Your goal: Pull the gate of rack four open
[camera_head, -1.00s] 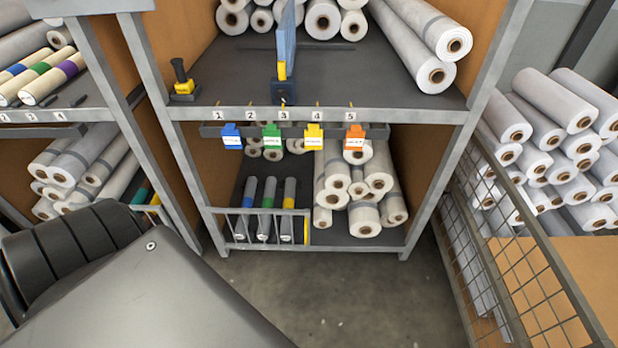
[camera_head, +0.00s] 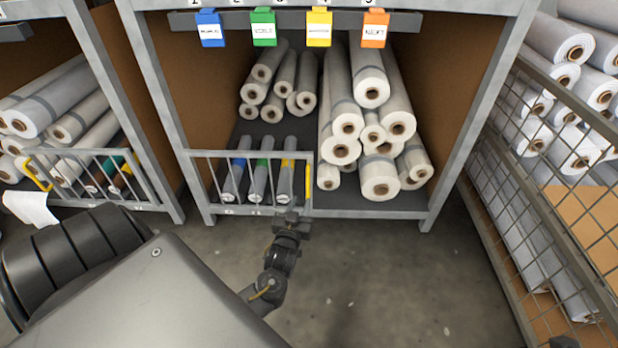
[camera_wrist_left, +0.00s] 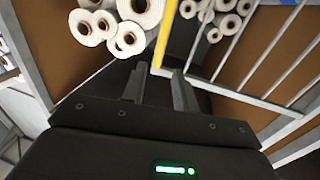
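A grey barred gate (camera_head: 250,180) stands across the lower left of the middle rack (camera_head: 190,212), apparently closed. A yellow upright handle (camera_head: 308,177) is at its right end. No number four is readable on this gate. My left gripper (camera_head: 290,212) is just in front of the gate's lower right part, close to the handle's lower end. In the left wrist view my left gripper (camera_wrist_left: 160,85) has its fingers apart, with the yellow handle (camera_wrist_left: 165,35) just beyond the tips, roughly in line with the gap. Contact is not clear. My right gripper is not in view.
Three banded rolls (camera_head: 262,180) lie behind the gate, and white rolls (camera_head: 375,130) are stacked to its right. Another gate (camera_head: 100,175) with a yellow handle is on the left rack. A mesh cage (camera_head: 530,190) stands at right. The floor (camera_head: 380,270) in front is clear.

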